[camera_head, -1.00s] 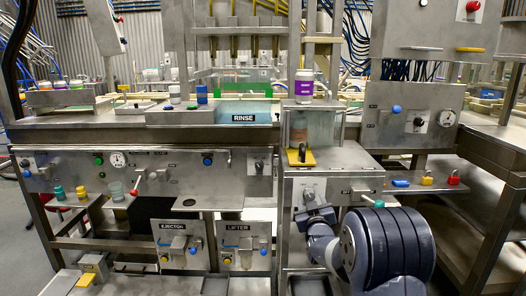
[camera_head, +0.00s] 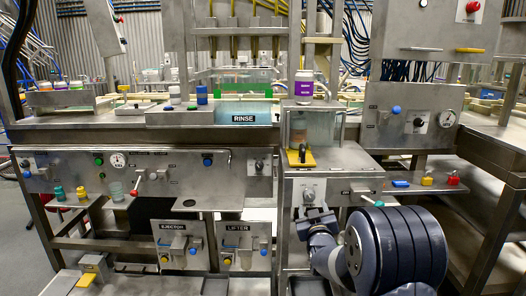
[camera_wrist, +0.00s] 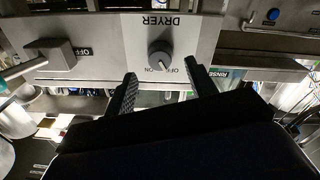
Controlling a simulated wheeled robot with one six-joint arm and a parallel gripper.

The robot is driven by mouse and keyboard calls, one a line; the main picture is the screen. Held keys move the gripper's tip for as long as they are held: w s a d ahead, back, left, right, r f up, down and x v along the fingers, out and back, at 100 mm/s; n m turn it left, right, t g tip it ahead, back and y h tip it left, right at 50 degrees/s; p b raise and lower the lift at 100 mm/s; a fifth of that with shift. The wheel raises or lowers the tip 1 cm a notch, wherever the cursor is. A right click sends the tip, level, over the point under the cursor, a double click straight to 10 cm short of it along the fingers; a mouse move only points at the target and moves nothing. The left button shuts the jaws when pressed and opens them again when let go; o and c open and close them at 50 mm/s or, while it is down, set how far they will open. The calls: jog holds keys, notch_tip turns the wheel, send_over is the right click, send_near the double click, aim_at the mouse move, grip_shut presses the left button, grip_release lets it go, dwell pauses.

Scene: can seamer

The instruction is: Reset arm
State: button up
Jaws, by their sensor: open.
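My gripper (camera_head: 314,214) is in front of the lower right panel in the head view, just below a round dark-grey knob (camera_head: 308,194). In the wrist view, the two black fingers of my gripper (camera_wrist: 160,72) are spread with nothing between them. The same knob (camera_wrist: 161,56) stands just beyond and between the fingertips, apart from them. Its panel (camera_wrist: 120,35) bears the label DRYER, upside down, with OFF and ON marks by the knob. My arm comes in from the lower right in the head view.
A lever switch with a teal handle (camera_head: 372,200) sits right of the knob, close to my arm; its grey body (camera_wrist: 52,52) shows in the wrist view. A yellow-based latch (camera_head: 300,157) is above. Coloured padlocks (camera_head: 427,180) lie on a shelf at right.

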aim_at(310, 198)
jog(key=w, duration=0.5)
jog(key=shift+r, duration=0.25)
jog(key=shift+s+r+m+p, duration=0.15)
jog(key=shift+s+m+p, duration=0.05)
jog(key=shift+m+p, duration=0.95)
jog(key=m+p, duration=0.4)
jog(key=p, duration=0.1)
jog(key=shift+h, duration=0.3)
jog(key=m+p, duration=0.6)
jog(key=p, duration=0.3)
jog(key=shift+a+g+p, duration=0.1)
jog(key=shift+g+p, duration=0.2)
jog(key=s, duration=0.1)
jog(key=s+b, duration=0.1)
jog(key=s, duration=0.1)
jog(key=shift+s+a+f, duration=0.1)
jog(key=shift+s+f, duration=0.05)
jog(key=shift+f, duration=0.05)
jog(key=shift+s, duration=0.8)
jog(key=shift+s, duration=0.1)
